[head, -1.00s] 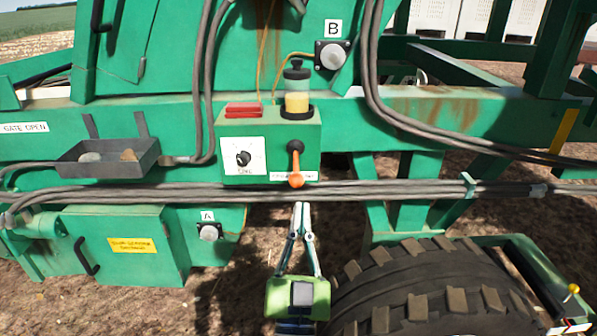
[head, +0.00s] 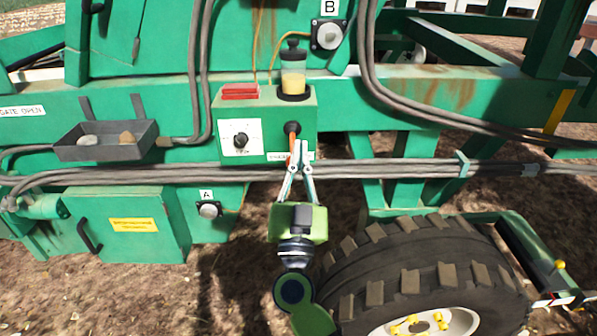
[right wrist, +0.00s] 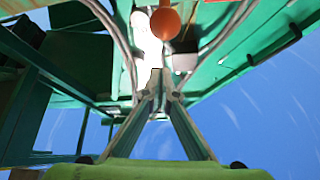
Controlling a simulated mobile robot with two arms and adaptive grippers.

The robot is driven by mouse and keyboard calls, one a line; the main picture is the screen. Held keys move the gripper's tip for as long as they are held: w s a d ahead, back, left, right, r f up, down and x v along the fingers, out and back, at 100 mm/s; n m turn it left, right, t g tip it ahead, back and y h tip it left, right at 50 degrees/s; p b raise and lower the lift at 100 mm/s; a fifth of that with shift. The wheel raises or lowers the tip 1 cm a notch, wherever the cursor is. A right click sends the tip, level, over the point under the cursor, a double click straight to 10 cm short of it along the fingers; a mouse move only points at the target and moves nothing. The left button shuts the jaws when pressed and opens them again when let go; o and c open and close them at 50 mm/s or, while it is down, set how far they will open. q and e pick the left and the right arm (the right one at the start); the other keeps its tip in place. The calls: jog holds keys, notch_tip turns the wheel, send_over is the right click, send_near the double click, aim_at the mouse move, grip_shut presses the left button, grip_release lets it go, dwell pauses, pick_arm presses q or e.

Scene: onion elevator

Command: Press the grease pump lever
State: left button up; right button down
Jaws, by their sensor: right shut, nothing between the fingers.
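The grease pump is a green box (head: 229,112) with a dial on its front and a clear reservoir (head: 292,84) of yellow grease on top. Its lever (head: 293,144) hangs from a black pivot on the front, with an orange handle. My right gripper (head: 301,146) is shut and empty, its fingertips pointing up and overlapping the lower part of the handle. The rounded orange end of the lever (right wrist: 165,23) shows in the right wrist view, just beyond and right of the fingertips (right wrist: 157,78). I cannot tell whether they touch. My left gripper is out of view.
Grey hoses (head: 400,169) run across just below the pump, behind my gripper. A large tyre (head: 375,294) stands close at the lower right. A tray with stones (head: 70,153) hangs at the left. Bare ground lies below.

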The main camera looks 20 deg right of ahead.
jog(key=shift+w+f+b, duration=0.25)
jog(key=shift+w+f, duration=0.25)
jog(key=shift+f, duration=0.35)
jog(key=shift+w+f+b, duration=0.2)
jog(key=shift+w+f, duration=0.25)
jog(key=shift+f, duration=0.35)
